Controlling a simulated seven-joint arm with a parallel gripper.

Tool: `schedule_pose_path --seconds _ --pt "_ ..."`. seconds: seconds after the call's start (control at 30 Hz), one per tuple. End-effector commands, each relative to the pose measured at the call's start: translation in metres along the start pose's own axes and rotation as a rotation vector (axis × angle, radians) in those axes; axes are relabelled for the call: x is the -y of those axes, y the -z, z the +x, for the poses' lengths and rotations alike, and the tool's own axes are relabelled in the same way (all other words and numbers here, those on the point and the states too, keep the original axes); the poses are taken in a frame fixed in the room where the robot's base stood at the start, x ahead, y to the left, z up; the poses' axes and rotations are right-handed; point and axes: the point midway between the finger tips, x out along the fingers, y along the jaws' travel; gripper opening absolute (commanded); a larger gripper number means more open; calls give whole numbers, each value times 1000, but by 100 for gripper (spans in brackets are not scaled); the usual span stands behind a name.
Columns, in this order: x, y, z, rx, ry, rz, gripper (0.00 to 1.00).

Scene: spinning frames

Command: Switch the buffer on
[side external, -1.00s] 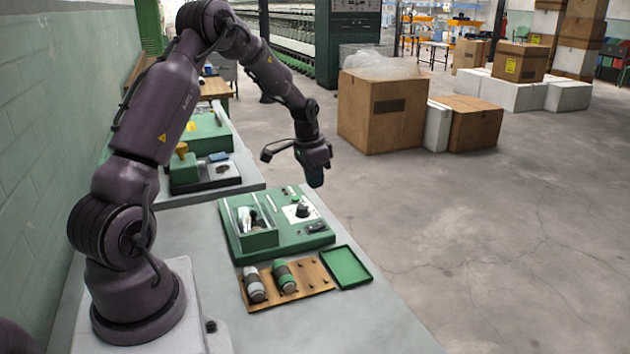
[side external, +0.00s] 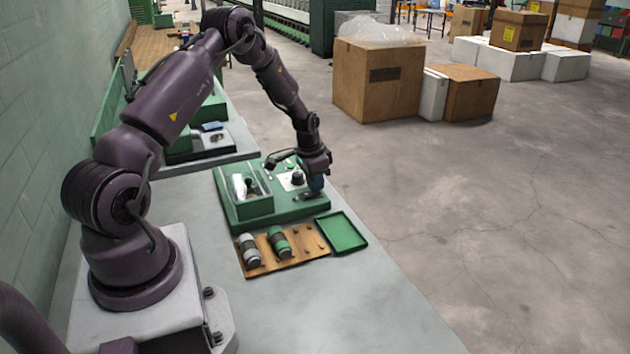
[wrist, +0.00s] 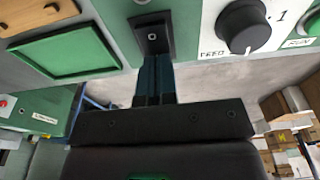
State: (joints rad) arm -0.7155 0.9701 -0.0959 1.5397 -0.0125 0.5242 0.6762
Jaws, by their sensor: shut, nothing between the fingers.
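A green machine (side external: 236,222) stands on the grey bench in the side view, with a clear-walled box at its left. I take it to be the buffer. A black switch (wrist: 153,36) with a small light mark sits on its front right, and also shows in the side view (side external: 307,198). My gripper (wrist: 154,66) is shut and empty, its blue fingertips right at the switch. I cannot tell whether they touch it. In the side view my gripper (side external: 316,190) points down over that corner. The switch's position cannot be read.
A black knob (wrist: 243,27) marked FEED sits on a white plate beside the switch. A green tray (side external: 342,232) and a wooden board (side external: 310,246) with two spools lie in front. Another green machine (wrist: 40,112) stands on a further bench. Cardboard boxes (side external: 378,80) stand on the floor.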

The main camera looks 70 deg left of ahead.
Motion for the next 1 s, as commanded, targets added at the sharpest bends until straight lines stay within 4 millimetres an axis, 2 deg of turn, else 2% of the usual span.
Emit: schedule_pose_path --seconds 0.37,0.77,1.0 --pt "0 6 16 108 1 1 0" --pt "-2 3 16 110 -4 2 0" --pt "-2 -9 11 119 -7 0 0"
